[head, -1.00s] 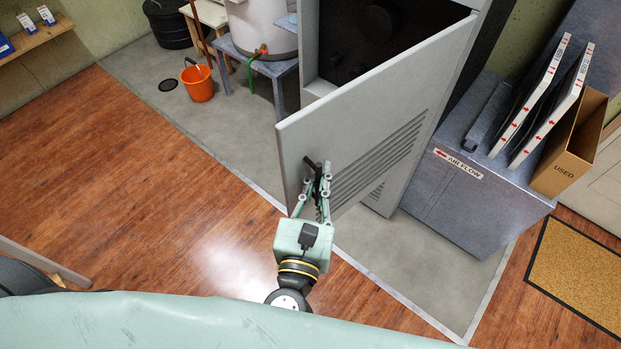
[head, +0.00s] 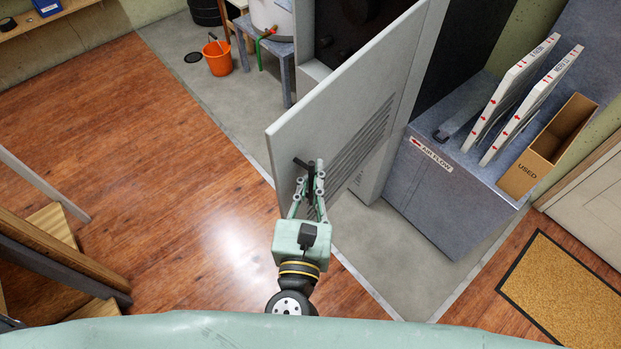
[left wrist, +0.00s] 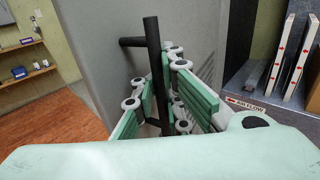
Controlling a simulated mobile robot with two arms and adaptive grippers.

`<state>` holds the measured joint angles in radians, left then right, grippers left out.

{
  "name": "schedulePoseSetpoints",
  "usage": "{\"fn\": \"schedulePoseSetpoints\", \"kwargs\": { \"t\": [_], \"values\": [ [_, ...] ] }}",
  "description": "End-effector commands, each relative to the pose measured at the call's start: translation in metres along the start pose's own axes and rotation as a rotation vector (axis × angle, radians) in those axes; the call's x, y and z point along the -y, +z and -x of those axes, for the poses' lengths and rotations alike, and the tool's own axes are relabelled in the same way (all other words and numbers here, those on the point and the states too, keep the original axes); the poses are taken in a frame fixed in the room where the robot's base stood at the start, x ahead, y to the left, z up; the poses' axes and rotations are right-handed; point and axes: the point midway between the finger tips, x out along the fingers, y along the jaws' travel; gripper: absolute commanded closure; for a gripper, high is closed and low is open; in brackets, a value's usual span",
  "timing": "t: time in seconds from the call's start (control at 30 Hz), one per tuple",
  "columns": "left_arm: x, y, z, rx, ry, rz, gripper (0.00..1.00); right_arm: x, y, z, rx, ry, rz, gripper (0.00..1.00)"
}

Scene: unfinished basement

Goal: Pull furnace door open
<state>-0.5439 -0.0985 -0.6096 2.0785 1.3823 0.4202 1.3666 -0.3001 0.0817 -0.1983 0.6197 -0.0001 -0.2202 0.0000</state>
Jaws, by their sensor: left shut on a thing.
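The grey furnace door (head: 335,120) stands swung open, its louvred face toward the right and its free edge toward me. The dark furnace interior (head: 352,38) shows behind it. A black bar handle (left wrist: 155,70) is fixed near the door's free edge. My left gripper (head: 310,188) is shut on the handle, with its green-padded fingers on either side of the bar in the left wrist view (left wrist: 160,100). The lower part of the handle is partly hidden by the fingers. My right gripper is in no view.
A blue-grey duct box (head: 440,190) with upright filters (head: 515,95) and a cardboard box marked USED (head: 545,150) stands right of the furnace. An orange bucket (head: 217,60) is at the back left. Wooden stairs (head: 50,235) are at the left. Wood floor between is clear.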

Motion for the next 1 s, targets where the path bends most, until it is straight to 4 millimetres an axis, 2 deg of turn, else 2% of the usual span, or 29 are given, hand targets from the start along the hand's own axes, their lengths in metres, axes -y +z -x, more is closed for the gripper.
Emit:
{"fn": "schedulePoseSetpoints", "kwargs": {
  "t": [0.03,0.4,0.43,0.67,1.0],
  "values": [
    [-0.003,-0.007,0.002,-0.014,0.008,-0.011,1.0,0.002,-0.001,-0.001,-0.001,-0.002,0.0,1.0],
    [-0.002,-0.008,0.002,-0.016,0.008,-0.01,1.0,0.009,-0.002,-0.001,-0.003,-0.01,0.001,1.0],
    [-0.002,-0.009,0.002,-0.016,0.008,-0.01,0.91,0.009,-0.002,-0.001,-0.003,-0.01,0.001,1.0],
    [-0.001,-0.005,0.001,-0.009,0.005,-0.006,0.72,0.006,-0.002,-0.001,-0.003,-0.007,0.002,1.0],
    [0.0,-0.003,0.003,-0.005,0.002,-0.003,0.72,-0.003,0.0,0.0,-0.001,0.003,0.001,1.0]
  ]
}}
